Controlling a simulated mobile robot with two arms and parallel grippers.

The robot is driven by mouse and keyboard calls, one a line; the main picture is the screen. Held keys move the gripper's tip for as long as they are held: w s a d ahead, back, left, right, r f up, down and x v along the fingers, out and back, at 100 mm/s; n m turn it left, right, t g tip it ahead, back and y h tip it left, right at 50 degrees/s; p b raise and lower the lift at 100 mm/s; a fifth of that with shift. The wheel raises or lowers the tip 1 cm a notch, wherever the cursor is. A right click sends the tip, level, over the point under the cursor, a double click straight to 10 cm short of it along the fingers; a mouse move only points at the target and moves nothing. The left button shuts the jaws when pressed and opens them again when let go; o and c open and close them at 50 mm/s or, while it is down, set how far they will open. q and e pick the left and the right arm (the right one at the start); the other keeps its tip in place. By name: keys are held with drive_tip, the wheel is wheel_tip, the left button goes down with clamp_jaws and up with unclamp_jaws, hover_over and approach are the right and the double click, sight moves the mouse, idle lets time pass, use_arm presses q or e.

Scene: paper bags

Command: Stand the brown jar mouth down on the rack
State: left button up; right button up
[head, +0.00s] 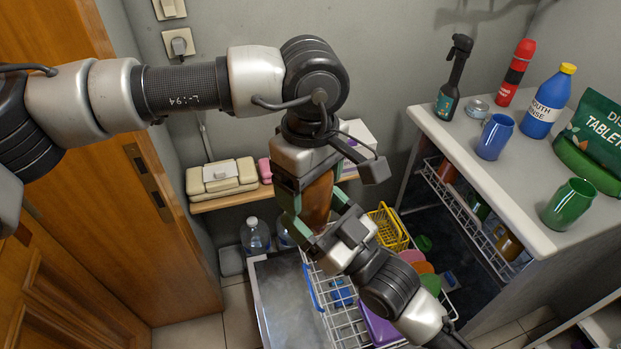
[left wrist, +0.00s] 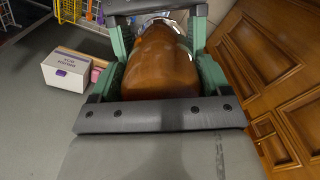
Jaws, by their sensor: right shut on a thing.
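The brown jar (head: 318,200) is held in the air at the middle of the head view. It also fills the middle of the left wrist view (left wrist: 160,65); I cannot make out its mouth. My left gripper (head: 308,188) reaches down over it, one finger on each side; whether the fingers press on it is unclear. My right gripper (head: 322,214) comes from the lower right and is shut on the jar. A white wire rack (head: 345,325) lies below, partly hidden by my right arm. Another wire rack (head: 462,212) with mugs is under the counter.
The counter (head: 480,165) at right carries a blue cup (head: 495,137), a green cup (head: 568,204) and bottles. A shelf (head: 228,200) with a cream box is at the back. The wooden door (head: 150,170) is close at left. Colourful dishes (head: 415,262) fill part of the lower rack.

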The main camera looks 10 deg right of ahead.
use_arm(q)
drive_tip(key=shift+d, duration=0.1)
drive_tip(key=shift+c, duration=2.1)
use_arm(e)
drive_tip(key=o, duration=0.6)
drive_tip(key=shift+a, duration=0.1)
drive_tip(key=o, duration=0.4)
drive_tip(key=shift+o, duration=0.2)
drive_tip(key=shift+s, duration=0.1)
